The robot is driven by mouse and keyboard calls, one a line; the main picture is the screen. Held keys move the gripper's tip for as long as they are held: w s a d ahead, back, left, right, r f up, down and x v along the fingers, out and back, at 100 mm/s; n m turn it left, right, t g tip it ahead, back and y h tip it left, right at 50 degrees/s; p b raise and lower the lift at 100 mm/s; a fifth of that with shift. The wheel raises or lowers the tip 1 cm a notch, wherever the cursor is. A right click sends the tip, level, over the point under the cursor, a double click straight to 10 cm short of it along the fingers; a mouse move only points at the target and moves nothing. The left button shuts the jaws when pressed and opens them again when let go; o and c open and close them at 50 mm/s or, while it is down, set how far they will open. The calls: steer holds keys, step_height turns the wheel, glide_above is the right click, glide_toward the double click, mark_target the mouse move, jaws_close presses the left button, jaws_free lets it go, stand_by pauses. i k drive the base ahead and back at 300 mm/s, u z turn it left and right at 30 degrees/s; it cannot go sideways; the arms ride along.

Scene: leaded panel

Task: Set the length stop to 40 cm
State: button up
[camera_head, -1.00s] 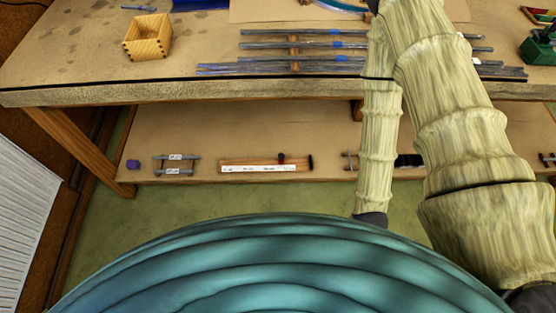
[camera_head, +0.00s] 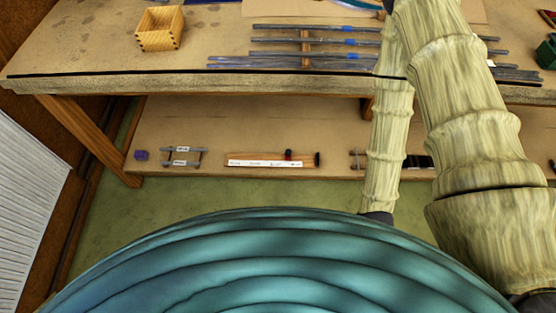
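The length stop appears to be the wooden bar (camera_head: 300,156) on the lower shelf. It has a white scale strip (camera_head: 265,163) along its front, a small dark red-topped piece (camera_head: 288,154) right of its middle, and a black end block (camera_head: 317,159) at the right. The scale's markings are too small to read. My gripper is not in view; only my pale arm links cross the right side.
The workbench (camera_head: 120,83) carries several grey lead strips (camera_head: 320,41), a wooden box (camera_head: 160,28) and a green object (camera_head: 547,52) at right. The shelf (camera_head: 225,137) also holds a small labelled frame (camera_head: 182,157) and a purple block (camera_head: 141,155). A white radiator (camera_head: 30,185) stands at left.

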mark_target(288, 152)
steer(key=k, duration=0.5)
steer(key=u, duration=1.7)
steer(key=i, duration=0.95)
steer(key=z, duration=1.85)
